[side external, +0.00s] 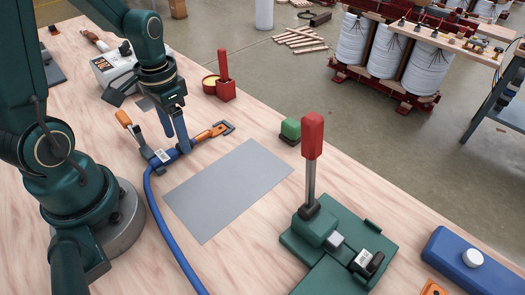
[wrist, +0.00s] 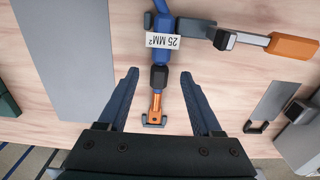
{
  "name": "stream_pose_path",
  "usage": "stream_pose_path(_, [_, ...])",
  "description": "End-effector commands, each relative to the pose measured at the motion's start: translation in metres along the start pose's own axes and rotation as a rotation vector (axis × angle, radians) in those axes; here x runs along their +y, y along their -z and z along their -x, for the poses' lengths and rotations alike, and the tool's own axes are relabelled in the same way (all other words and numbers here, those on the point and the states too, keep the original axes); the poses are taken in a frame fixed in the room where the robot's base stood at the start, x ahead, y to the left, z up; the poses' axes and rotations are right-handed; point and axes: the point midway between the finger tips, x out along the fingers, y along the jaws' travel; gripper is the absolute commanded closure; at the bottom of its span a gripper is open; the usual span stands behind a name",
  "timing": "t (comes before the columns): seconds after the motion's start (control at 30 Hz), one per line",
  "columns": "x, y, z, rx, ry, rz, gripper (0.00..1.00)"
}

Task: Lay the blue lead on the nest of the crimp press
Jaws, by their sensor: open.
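The blue lead (side external: 160,205) runs up the bench from the front edge to below my gripper. In the wrist view the lead (wrist: 162,22) carries a white "25 MM²" label, a dark sleeve and an orange-copper end (wrist: 155,104). My gripper (side external: 182,148) points down over this end of the lead. In the wrist view its fingers (wrist: 160,76) are open, one on each side of the sleeve, with gaps to both. The green crimp press (side external: 300,250), with an upright red-handled lever (side external: 312,135), stands at the front right. I cannot clearly make out its nest.
A grey mat (side external: 228,188) lies flat between lead and press. An orange-handled tool (wrist: 292,46) lies against the lead.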

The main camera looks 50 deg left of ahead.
Motion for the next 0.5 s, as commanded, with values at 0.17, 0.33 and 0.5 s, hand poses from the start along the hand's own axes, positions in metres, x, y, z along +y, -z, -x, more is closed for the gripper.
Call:
stream_pose_path(0.17, [0.0,-0.001,-0.014,-0.002,-0.001,-0.001,0.34])
stream_pose_path(0.33, [0.0,0.0,-0.018,0.0,0.001,-0.001,0.34])
stream_pose_path(0.5, [0.0,0.0,-0.018,0.001,0.001,-0.001,0.34])
